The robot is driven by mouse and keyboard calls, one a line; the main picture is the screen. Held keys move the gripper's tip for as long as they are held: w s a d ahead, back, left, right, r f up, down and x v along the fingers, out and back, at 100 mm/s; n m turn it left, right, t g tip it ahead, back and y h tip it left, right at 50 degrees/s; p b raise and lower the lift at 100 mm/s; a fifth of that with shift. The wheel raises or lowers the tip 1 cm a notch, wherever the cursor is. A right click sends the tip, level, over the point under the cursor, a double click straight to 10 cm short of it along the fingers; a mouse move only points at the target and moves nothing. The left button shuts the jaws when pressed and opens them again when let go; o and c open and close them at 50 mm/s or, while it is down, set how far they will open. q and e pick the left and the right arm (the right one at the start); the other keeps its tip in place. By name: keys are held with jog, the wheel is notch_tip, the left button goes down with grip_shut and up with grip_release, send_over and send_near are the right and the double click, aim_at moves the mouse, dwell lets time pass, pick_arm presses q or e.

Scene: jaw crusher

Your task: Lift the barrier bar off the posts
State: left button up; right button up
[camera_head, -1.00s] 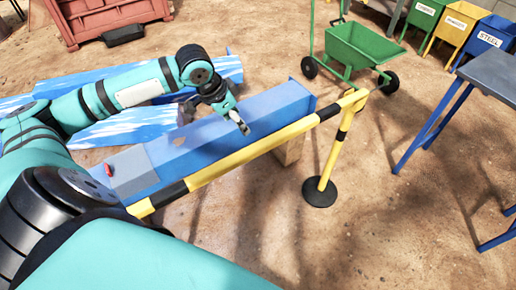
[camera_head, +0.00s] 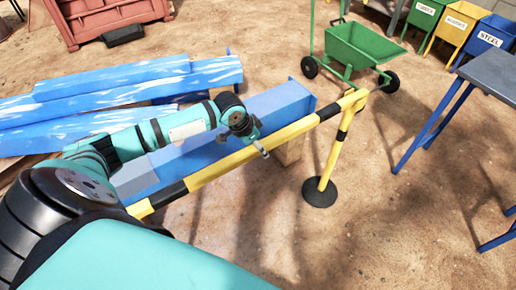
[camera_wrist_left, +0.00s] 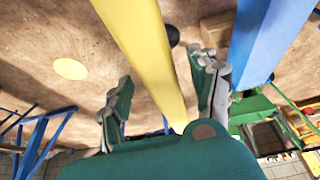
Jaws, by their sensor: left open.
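The yellow-and-black barrier bar (camera_head: 225,165) runs diagonally from lower left to upper right in the head view. Its right end rests at the top of a yellow post (camera_head: 335,150) with a round black base (camera_head: 319,192). The other post is hidden by my arm. My left gripper (camera_head: 262,152) is over the middle of the bar, pointing down. In the left wrist view, the yellow bar (camera_wrist_left: 143,45) passes between the spread fingers of my left gripper (camera_wrist_left: 162,80). The gripper is open; I see no clear contact with the bar. My right gripper is out of view.
A long blue box-shaped beam (camera_head: 280,103) lies close behind the bar. Blue-and-white beams (camera_head: 120,85) lie at the left. A green wheelbarrow (camera_head: 362,45) stands behind the post, and a blue-legged table (camera_head: 490,75) stands at right. Sandy ground in front is clear.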

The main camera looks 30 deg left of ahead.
pick_arm(q)
jog(key=shift+w+f, duration=0.15)
jog(key=shift+f, duration=0.15)
jog(key=shift+c, duration=0.4)
grip_shut()
jog(key=shift+r, duration=0.1)
